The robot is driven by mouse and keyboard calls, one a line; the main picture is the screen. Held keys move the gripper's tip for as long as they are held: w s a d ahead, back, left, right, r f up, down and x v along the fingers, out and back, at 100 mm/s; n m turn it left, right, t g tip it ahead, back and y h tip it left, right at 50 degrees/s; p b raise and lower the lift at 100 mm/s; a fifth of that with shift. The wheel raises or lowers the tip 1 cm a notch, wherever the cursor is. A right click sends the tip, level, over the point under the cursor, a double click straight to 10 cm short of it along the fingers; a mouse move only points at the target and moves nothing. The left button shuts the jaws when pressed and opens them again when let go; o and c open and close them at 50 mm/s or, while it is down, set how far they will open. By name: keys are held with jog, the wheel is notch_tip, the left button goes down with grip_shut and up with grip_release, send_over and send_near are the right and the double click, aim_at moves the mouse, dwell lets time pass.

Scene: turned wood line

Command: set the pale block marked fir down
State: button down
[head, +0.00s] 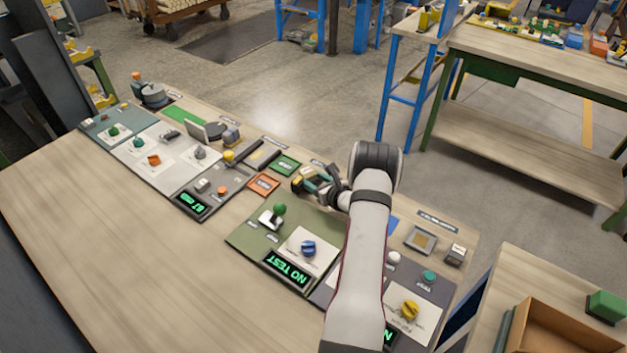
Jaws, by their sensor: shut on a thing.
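My gripper (309,181) is over the middle of the long bench, reaching in from the right. It is shut on a small pale yellowish block (304,174), partly hidden by the fingers. Any marking on the block is too small to read. I cannot tell for sure whether the block touches the surface beneath it. An orange-rimmed square tray (263,185) lies just left of the gripper, and a green one (285,166) lies behind that.
A green panel (242,238) with a knob and a "NO TEST" display (288,267) lies in front of the gripper. Several coloured knobs stand on panels to the left. The bench's front left (110,260) is bare. An open brown box (560,335) stands at the lower right.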

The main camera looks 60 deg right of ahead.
jog(key=shift+c, duration=1.5)
grip_release()
jog(key=shift+f, duration=0.15)
jog(key=shift+s, duration=0.1)
